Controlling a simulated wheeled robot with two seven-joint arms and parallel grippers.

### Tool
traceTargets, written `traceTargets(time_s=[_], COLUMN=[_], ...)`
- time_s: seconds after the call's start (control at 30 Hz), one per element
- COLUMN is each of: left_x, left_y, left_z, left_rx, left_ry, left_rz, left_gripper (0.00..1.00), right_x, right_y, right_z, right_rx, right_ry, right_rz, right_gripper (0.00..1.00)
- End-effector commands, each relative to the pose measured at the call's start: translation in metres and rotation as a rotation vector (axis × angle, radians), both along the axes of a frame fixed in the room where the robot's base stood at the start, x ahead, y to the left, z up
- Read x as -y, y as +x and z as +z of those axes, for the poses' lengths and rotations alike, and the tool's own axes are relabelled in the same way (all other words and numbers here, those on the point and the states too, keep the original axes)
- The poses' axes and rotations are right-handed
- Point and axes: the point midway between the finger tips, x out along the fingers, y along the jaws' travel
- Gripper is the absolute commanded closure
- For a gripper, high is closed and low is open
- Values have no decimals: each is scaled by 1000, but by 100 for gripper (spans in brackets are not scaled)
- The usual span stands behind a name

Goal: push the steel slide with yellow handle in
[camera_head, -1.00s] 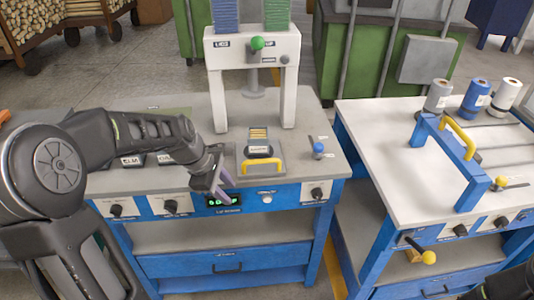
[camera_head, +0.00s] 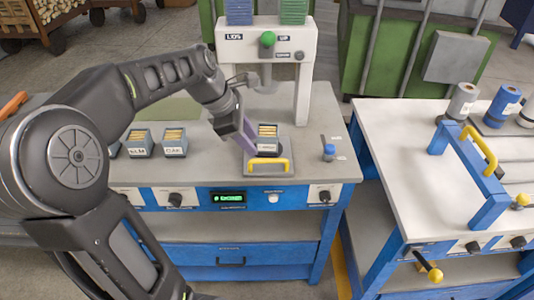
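The steel slide (camera_head: 287,147) lies on the grey bench top in front of the white press frame. Its yellow handle (camera_head: 287,166) is at the near edge, close to the bench front. A small grey bin of wooden pieces (camera_head: 267,143) sits on the slide. My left gripper (camera_head: 249,140), with purple fingers, is just left of the bin and above the left side of the slide. The fingers overlap in this view, so their opening is hidden, and I cannot tell whether they touch the bin. My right gripper is out of view.
The white press (camera_head: 306,45) with a green knob stands behind the slide. A blue knob (camera_head: 329,151) is to the right. Other filled bins (camera_head: 173,142) stand to the left. A second bench (camera_head: 385,150) with a blue frame is beyond a gap on the right.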

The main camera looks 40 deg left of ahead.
Motion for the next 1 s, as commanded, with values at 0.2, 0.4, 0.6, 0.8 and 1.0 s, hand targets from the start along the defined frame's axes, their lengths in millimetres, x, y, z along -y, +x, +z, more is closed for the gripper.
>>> traceTargets(time_s=[0.2,0.4,0.6,0.8,1.0], left_x=[2,8,14,16,16], left_y=[4,14,25,30,30], left_z=[-9,-34,-61,-71,-71], left_rx=[-1,-4,-2,0,1], left_ry=[0,-1,0,1,1], left_rz=[-3,-4,-4,-3,-3], left_gripper=[66,66,66,66,66], right_x=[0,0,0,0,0], right_y=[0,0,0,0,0], right_z=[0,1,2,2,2], right_rx=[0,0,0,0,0], right_ry=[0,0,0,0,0], right_rz=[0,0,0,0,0], right_gripper=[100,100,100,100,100])
